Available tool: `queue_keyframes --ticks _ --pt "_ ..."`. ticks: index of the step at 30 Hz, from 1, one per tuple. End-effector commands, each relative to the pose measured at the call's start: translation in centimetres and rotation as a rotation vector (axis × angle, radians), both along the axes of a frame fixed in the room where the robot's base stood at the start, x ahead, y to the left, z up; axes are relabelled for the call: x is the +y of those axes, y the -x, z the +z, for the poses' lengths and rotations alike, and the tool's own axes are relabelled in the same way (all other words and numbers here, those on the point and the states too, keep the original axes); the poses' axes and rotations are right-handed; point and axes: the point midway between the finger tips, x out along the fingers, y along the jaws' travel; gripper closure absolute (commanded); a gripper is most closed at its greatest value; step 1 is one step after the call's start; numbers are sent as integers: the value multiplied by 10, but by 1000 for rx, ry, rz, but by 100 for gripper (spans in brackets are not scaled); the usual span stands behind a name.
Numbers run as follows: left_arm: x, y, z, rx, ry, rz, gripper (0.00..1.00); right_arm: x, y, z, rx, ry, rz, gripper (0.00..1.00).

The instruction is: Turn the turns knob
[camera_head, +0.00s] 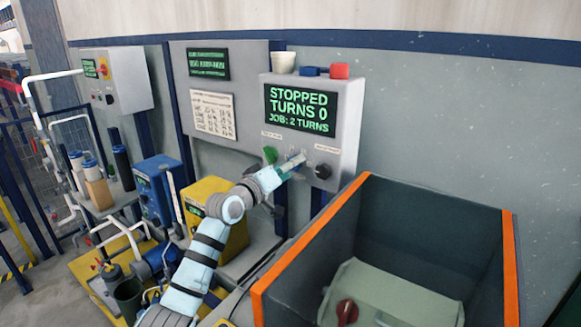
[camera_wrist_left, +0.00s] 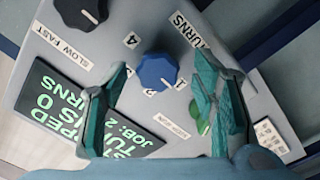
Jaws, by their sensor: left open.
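The control box (camera_head: 345,105) on the wall has a screen (camera_head: 300,108) reading STOPPED, TURNS 0, JOB: 2 TURNS. In the left wrist view, the blue knob (camera_wrist_left: 157,71) sits by a TURNS label (camera_wrist_left: 190,29) and a number 4 (camera_wrist_left: 131,41). My left gripper (camera_head: 295,162) is at the box's lower face and covers this knob in the head view. In the left wrist view, my left gripper (camera_wrist_left: 163,72) is open, with the blue knob between its fingertips in the picture and a gap on each side. I cannot tell the knob's exact setting. My right gripper is out of view.
A cup (camera_head: 284,62) and a red block (camera_head: 340,71) are on top of the box. A large orange-edged bin (camera_head: 510,265) stands below right.

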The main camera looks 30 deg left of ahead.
Motion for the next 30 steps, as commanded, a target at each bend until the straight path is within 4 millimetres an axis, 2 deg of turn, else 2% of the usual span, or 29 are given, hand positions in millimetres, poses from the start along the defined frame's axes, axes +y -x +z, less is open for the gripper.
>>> queue_keyframes --ticks 3,10,19,30 --pt "-2 -7 0 -1 -1 -2 46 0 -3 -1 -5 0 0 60" --pt "-2 -8 0 0 -2 -1 48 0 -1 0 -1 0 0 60" --pt "-2 -7 0 0 -2 -1 95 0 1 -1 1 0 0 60" --pt "-2 -7 -1 -8 -51 -1 95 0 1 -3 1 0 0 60"
